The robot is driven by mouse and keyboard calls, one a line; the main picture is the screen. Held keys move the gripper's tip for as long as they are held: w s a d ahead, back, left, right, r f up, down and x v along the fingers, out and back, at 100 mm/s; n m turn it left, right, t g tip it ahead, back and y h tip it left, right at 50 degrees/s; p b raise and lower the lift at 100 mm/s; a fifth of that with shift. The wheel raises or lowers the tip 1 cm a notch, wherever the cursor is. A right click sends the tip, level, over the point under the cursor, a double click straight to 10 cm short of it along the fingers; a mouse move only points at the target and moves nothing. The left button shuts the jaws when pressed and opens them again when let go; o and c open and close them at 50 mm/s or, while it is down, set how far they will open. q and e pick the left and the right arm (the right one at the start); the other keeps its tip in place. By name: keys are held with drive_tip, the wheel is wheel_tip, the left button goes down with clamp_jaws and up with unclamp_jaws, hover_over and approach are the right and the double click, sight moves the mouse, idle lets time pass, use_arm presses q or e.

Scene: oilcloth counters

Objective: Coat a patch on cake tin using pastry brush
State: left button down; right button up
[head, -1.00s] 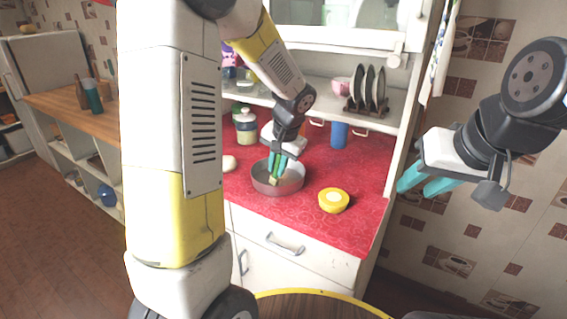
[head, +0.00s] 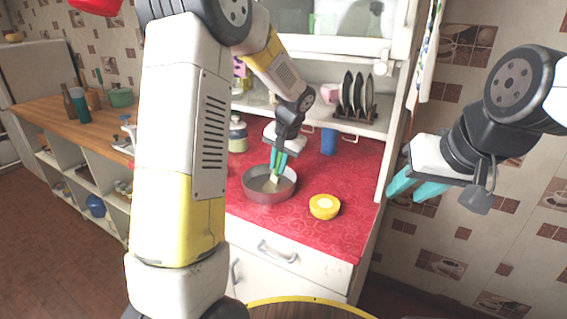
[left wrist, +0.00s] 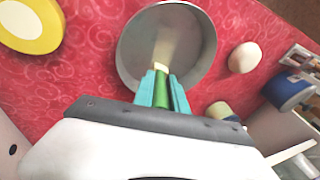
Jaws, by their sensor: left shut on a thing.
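The cake tin (head: 251,193), round, grey and shallow, stands on the red counter; the left wrist view shows its inside (left wrist: 195,75). My left gripper (head: 279,160) is above the tin, shut on the pastry brush. The brush has a green handle (left wrist: 162,95) and pale bristles (left wrist: 164,48). The brush is tilted, with its bristles down inside the tin (head: 271,185). They look to be at the tin's floor, but exact contact is hard to tell. My right gripper (head: 418,187) hangs empty at the right, its teal fingers apart, clear of the counter.
A yellow round thing with a pale centre (head: 324,207) sits right of the tin. A white egg-like thing (left wrist: 243,58) lies near the tin. A jar (head: 237,136), a blue cup (head: 328,141) and a plate rack (head: 355,108) stand behind. The counter's front right is clear.

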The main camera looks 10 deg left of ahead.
use_arm(q)
drive_tip(key=shift+w+d, duration=0.15)
drive_tip(key=shift+w, duration=0.2)
drive_tip(key=shift+s+d, duration=0.25)
drive_tip(key=shift+d, duration=0.35)
drive_tip(key=shift+s+a, duration=0.55)
drive_tip(key=shift+s, duration=1)
drive_tip(key=shift+s+a, duration=0.6)
drive_tip(key=shift+s, duration=1)
drive_tip(key=shift+s+a, duration=0.55)
drive_tip(key=shift+s, duration=1)
drive_tip(key=shift+r, duration=0.15)
drive_tip(key=shift+r, duration=2.9)
wheel_tip(320, 180, up, 3)
